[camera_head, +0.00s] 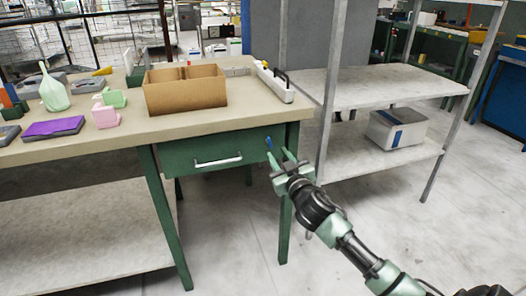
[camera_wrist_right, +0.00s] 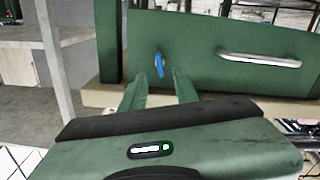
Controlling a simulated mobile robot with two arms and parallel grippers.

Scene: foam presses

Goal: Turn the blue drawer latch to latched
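The blue drawer latch (camera_head: 269,143) is a small blue tab on the green drawer front (camera_head: 190,157), near its right end. In the right wrist view the latch (camera_wrist_right: 160,64) stands nearly upright on the green front, with the silver handle to its right. My right gripper (camera_head: 281,156) is just in front of the latch, in the head view slightly below and right of it. In the wrist view its two fingers (camera_wrist_right: 160,75) are apart, with the latch showing between and beyond their tips. It is open and empty. My left gripper is not in view.
The silver drawer handle (camera_head: 218,161) is left of the latch. The tabletop (camera_head: 240,116) above holds a cardboard box (camera_head: 185,97), a white device (camera_head: 273,82) and several foam pieces. A metal shelf post (camera_head: 330,100) stands close to the table's right side.

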